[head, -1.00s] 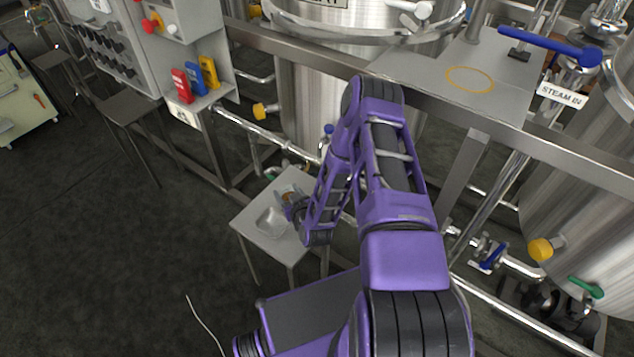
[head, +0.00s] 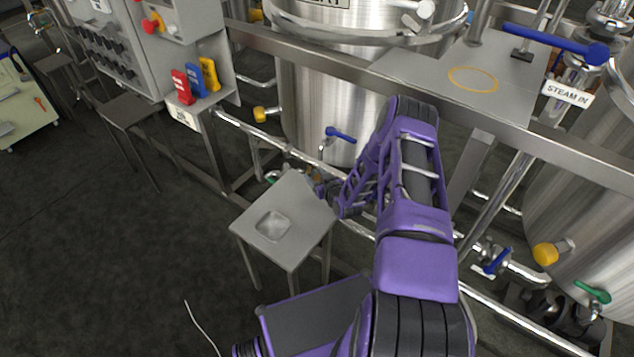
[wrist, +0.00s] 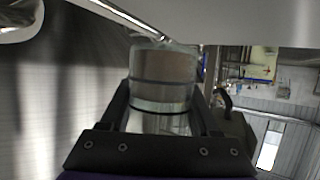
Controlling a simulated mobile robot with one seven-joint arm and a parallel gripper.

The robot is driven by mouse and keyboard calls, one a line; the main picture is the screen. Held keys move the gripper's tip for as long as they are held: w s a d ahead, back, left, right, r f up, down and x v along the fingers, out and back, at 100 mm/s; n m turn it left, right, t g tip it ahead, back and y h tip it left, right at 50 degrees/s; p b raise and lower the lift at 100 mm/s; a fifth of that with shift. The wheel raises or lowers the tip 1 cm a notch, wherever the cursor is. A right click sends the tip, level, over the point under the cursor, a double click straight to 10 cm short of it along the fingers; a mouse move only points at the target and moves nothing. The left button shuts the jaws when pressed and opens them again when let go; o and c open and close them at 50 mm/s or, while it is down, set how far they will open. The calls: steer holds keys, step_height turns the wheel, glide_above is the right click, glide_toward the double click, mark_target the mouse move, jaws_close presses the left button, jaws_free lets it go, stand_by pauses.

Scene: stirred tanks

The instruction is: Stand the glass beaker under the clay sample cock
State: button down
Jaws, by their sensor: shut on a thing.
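In the wrist view the glass beaker (wrist: 162,78) is between the two fingers of my gripper (wrist: 163,115), which is shut on it. The beaker is clear with a brownish tint and dark bands. In the head view my gripper (head: 323,188) is beside the far right edge of the small steel table, low in front of the middle tank. The beaker is too small or hidden to make out there. A cock with a blue lever (head: 340,133) sits low on the middle tank (head: 330,90), above and beyond my gripper. I cannot read which cock is clay.
The small steel table (head: 295,255) has a shallow square recess (head: 273,226). A steel rail (head: 340,65) and pipes run in front of the tanks. A control cabinet (head: 185,60) stands left. Open dark floor (head: 110,250) lies at left.

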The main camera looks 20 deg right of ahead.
steer(key=shift+w+d+f, duration=0.1)
steer(key=shift+f, duration=0.65)
steer(key=shift+w+d+f, duration=0.1)
steer(key=shift+f, duration=0.65)
steer(key=shift+f, duration=0.1)
steer(key=shift+f, duration=0.1)
steer(key=shift+c, duration=0.6)
jaws_free()
steer(key=shift+s+r, duration=0.3)
steer(key=p+v, duration=0.1)
steer(key=v, duration=1)
steer(key=shift+s+r+p, duration=0.1)
steer(key=shift+s+p, duration=0.15)
steer(key=shift+p, duration=0.1)
